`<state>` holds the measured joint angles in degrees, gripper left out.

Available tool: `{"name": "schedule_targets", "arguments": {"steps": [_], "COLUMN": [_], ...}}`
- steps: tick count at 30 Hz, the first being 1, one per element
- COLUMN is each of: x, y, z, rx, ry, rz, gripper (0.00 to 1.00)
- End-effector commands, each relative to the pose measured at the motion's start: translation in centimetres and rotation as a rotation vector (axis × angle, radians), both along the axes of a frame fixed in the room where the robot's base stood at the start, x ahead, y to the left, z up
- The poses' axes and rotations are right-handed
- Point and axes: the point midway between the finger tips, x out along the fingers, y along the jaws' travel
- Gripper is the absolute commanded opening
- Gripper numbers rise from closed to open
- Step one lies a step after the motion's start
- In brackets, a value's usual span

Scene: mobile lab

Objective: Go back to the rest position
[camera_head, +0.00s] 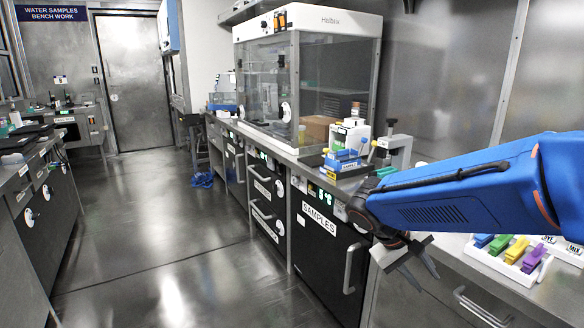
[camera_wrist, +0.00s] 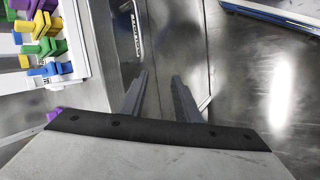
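My gripper (camera_head: 419,274) hangs at the end of my blue arm, in front of the right-hand bench. It points downward, with its two dark fingers apart and nothing visible between them. In the wrist view my gripper (camera_wrist: 160,90) also shows open, with both finger tips spread over the cabinet front and floor. No object is held.
A white tray (camera_head: 497,267) with coloured clips stands on the bench at right. A labelled SAMPLES cabinet (camera_head: 322,250) is behind my gripper. A clear-fronted hood (camera_head: 268,80) and bottles stand farther along. The aisle floor (camera_head: 165,235) at left is clear.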

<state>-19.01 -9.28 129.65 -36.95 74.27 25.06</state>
Motion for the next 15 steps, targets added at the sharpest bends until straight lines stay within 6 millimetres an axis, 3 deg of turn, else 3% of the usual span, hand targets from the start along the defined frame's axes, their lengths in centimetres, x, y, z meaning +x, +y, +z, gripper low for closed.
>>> {"name": "schedule_targets", "arguments": {"steps": [6, 15], "x": [-4.9, -10.4], "y": [-0.9, -0.4], "z": [0.1, -0.1], "rx": [0.175, 0.393], "ry": [-0.043, -0.147], "rz": [-0.026, -0.036], "gripper": [0.30, 0.30]}}
